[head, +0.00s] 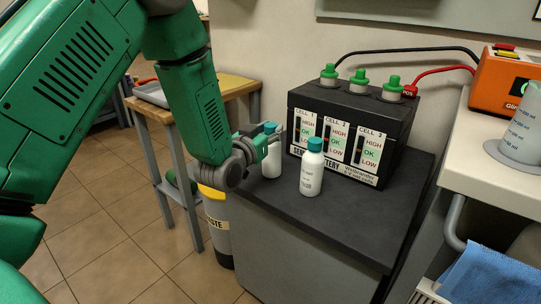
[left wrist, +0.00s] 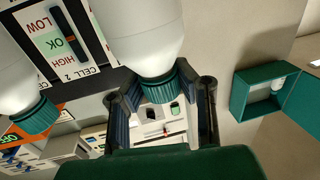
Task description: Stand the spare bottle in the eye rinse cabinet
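Two alike white bottles with teal caps stand upright on the dark bench top. The rear-left bottle (head: 271,162) is at my left gripper (head: 264,140); the other bottle (head: 312,172) stands to its right. I cannot tell by label which is the spare. In the left wrist view the near bottle (left wrist: 145,40) has its cap between the finger ends of my left gripper (left wrist: 165,105), which look spread wide; the second bottle (left wrist: 15,70) is at the left. A green open-fronted box (left wrist: 262,95) on the wall, likely the eye rinse cabinet, holds something pale. My right gripper is not visible.
A black battery (head: 350,130) with green caps stands behind the bottles. A dark bench top (head: 355,220) is clear in front. A yellow-topped waste bin (head: 216,215) and a small table (head: 165,115) are left; a pale counter (head: 490,165) with an orange charger (head: 505,80) is right.

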